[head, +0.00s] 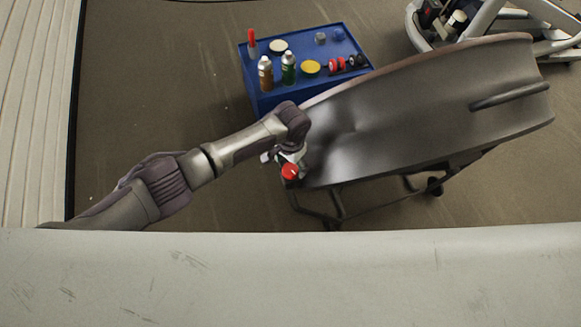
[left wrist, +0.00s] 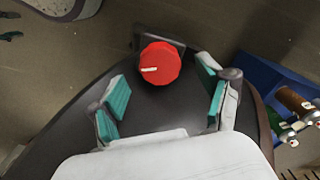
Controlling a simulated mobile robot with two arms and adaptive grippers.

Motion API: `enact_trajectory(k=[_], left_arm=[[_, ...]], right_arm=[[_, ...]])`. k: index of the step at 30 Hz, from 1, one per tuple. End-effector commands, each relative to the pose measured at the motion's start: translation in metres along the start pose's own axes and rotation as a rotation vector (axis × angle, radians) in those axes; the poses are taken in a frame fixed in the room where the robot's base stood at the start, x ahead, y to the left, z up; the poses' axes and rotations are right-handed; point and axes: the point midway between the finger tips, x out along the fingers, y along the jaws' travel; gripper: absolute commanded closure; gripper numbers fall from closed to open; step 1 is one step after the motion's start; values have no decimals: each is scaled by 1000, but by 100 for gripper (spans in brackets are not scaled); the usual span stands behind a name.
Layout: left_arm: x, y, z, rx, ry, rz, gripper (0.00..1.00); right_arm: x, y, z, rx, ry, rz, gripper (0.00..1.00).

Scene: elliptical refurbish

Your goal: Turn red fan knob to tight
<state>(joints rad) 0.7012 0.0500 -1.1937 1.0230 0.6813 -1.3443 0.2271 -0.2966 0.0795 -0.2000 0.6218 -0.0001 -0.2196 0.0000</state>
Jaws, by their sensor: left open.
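The red fan knob (head: 290,172) shows at the left end of the large dark metal panel (head: 400,115). In the left wrist view the red knob (left wrist: 160,64) is a round-edged disc with a short white mark on its left part, set near the panel's dark edge. My left gripper (head: 286,160) is at the knob in the head view. In the left wrist view my left gripper (left wrist: 163,97) is open, its teal pads apart on either side and the knob just beyond the space between them. I see no contact with the knob. My right gripper is not in view.
A blue cart (head: 262,100) with bottles, tins and small parts stands behind the panel. A dark tube stand (head: 335,205) is under the panel. A pale surface (head: 300,275) spans the front. Bare floor (head: 150,90) lies to the left.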

Motion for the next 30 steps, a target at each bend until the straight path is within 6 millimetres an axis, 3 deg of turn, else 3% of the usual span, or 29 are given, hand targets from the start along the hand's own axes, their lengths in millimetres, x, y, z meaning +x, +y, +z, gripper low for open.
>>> enact_trajectory(k=[6,16,27,30], left_arm=[[23,0,0,1,-1,0,22],[25,0,0,2,1,1,22],[25,0,0,1,0,0,82],[25,0,0,12,0,1,82]], right_arm=[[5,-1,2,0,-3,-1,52],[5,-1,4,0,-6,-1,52],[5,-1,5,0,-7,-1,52],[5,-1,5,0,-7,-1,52]])
